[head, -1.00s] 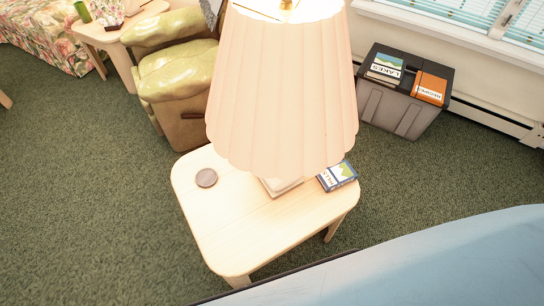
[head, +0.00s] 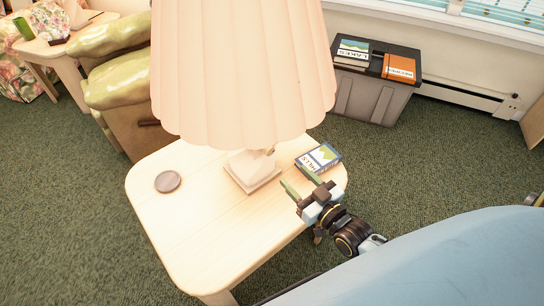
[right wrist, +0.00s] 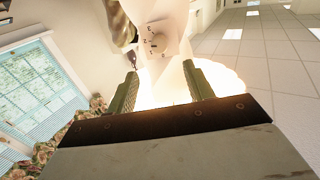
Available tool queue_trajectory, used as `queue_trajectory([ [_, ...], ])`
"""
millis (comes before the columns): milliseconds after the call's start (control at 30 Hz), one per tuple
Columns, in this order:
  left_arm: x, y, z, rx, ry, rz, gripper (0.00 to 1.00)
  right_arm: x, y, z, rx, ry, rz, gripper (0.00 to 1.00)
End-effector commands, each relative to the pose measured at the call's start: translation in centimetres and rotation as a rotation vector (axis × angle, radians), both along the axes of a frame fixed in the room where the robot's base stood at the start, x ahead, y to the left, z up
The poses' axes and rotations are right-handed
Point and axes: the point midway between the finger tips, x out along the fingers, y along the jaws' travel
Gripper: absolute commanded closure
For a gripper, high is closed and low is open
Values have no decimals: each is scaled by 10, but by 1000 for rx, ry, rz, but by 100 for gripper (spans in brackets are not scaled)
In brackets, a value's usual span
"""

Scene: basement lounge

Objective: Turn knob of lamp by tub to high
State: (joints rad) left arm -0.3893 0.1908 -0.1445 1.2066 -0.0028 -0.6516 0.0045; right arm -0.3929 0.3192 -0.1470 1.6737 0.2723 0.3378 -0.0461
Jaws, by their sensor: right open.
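The lamp has a pleated peach shade (head: 243,75) and a pale base (head: 250,175) on the wooden side table (head: 190,235). The shade hides the upper base in the head view. In the right wrist view a round knob (right wrist: 158,43) with small marks around it shows on the pale lamp body, beyond the fingertips. Its exact setting is too small to tell. My right gripper (head: 293,177) is open and empty, right of the lamp base and apart from it. Its green fingers also show in the right wrist view (right wrist: 162,82), before a bright glow. My left gripper is not in view.
A blue book (head: 318,158) lies on the table close beside my right gripper. A round brown disc (head: 167,181) lies on the table's left. The dark grey tub (head: 370,98) with two books on top stands behind. A green armchair (head: 115,80) stands at the left.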

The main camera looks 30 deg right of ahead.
Motion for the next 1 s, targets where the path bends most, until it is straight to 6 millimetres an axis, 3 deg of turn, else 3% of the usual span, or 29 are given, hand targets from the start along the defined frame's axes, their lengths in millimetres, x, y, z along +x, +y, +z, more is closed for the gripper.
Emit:
queue_trajectory([
  [300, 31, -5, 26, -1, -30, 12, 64, 68, 12, -1, 0, -2, 0, 48],
  [500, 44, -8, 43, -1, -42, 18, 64, 98, 17, -1, 0, 0, -1, 48],
  [700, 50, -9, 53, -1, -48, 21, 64, 110, 19, -1, 0, 2, 0, 48],
  [1000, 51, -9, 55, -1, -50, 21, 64, 112, 20, -1, -1, 3, 0, 48],
])
